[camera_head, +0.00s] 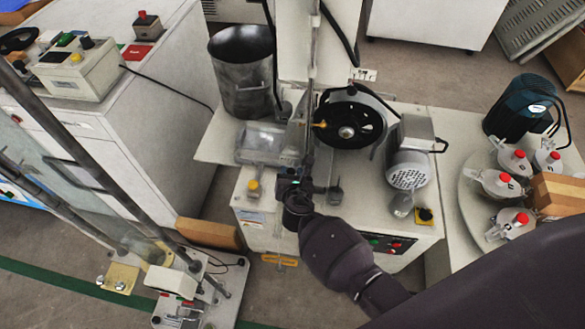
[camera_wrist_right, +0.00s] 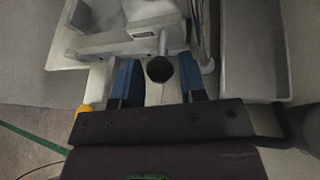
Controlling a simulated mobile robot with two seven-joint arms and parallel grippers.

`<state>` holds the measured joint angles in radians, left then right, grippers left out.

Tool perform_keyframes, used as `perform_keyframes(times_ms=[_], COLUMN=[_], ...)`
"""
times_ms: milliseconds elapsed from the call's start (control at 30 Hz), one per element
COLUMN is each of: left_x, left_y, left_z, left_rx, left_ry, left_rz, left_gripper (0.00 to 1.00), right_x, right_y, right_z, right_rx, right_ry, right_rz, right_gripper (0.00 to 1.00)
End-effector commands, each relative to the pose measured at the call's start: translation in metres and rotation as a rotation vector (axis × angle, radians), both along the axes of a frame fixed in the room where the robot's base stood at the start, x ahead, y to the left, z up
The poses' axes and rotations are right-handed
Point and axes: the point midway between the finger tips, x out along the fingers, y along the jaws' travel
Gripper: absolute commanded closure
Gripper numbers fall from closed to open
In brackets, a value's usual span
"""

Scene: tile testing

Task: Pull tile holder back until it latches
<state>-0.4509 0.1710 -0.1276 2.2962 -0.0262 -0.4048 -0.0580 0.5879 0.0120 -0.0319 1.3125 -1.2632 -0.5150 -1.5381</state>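The tile holder seems to be the grey metal frame (camera_head: 262,143) on the left of the white machine's top, in the head view. It fills the upper part of the right wrist view (camera_wrist_right: 122,42). My right gripper (camera_head: 292,172) is at the machine's front edge, beside this frame. In the right wrist view its two blue fingers (camera_wrist_right: 158,80) stand apart, on either side of a short grey post with a dark round end (camera_wrist_right: 160,68). Narrow gaps seem to show beside the post; contact is not clear. My left gripper is not in view.
A metal bucket (camera_head: 243,75) stands behind the frame. A black wheel (camera_head: 349,130) and a grey motor (camera_head: 409,165) are to the right. Several red-capped jars (camera_head: 511,222) stand on a round table at right. A control box (camera_head: 80,68) sits on the left cabinet.

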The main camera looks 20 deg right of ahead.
Motion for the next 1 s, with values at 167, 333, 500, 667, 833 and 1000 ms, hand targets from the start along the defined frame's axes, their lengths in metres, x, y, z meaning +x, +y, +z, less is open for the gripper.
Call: perform_keyframes(times_ms=[167,333,500,667,833,1000], left_x=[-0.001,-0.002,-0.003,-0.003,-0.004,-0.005], left_y=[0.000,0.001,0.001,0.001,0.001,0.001], left_z=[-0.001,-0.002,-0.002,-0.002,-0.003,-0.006], left_rx=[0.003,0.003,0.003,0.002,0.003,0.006], left_ry=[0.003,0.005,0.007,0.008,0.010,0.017], left_rz=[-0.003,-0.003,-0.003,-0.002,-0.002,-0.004], left_gripper=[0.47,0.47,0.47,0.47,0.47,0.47], right_x=[0.000,0.001,0.001,0.001,0.002,0.008], right_y=[0.001,0.001,0.001,0.001,0.003,0.013], right_z=[0.000,0.000,0.000,0.000,0.000,-0.002], right_rx=[0.000,0.000,0.000,0.000,0.000,0.002], right_ry=[-0.001,-0.001,-0.001,-0.001,0.000,0.001], right_rz=[0.000,0.000,0.000,0.000,0.001,0.002], right_gripper=[0.62,0.62,0.86,1.00,1.00,1.00])
